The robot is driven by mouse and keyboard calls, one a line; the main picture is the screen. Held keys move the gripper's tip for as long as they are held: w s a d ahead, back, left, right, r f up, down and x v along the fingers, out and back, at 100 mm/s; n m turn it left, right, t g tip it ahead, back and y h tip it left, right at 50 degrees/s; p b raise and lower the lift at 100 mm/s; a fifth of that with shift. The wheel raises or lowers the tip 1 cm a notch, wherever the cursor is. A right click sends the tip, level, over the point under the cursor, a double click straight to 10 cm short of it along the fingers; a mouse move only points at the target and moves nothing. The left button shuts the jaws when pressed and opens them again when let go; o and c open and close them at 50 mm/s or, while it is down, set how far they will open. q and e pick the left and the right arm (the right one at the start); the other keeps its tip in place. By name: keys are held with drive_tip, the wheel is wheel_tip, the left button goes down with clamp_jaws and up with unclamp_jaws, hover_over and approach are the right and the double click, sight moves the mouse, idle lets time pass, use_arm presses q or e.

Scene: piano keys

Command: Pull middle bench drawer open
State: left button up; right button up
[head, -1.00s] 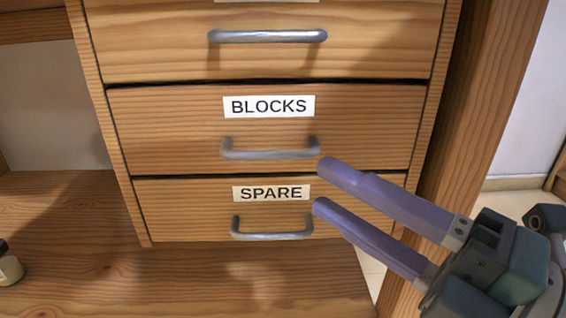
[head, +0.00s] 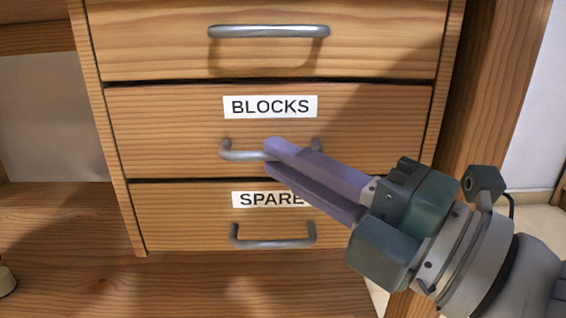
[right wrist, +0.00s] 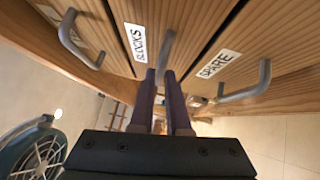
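The middle drawer (head: 165,130) has a wooden front and a white BLOCKS label (head: 270,106). Its front looks flush with the drawers above and below. Its grey bar handle (head: 240,154) is partly hidden by my right gripper (head: 268,155). The gripper's two purple fingers are close together, one above and one below the bar, shut on the handle. In the right wrist view the handle (right wrist: 166,46) runs in between the fingertips (right wrist: 160,73). My left gripper is not in view.
An upper drawer with a handle (head: 268,31) is above, and a SPARE drawer with a handle (head: 272,242) is just below the fingers. A wooden post (head: 490,100) stands to the right. The wooden shelf (head: 70,230) at left is mostly bare.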

clamp_jaws()
idle(0.6)
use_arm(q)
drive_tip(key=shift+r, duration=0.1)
use_arm(e)
drive_tip(key=shift+s, duration=0.1)
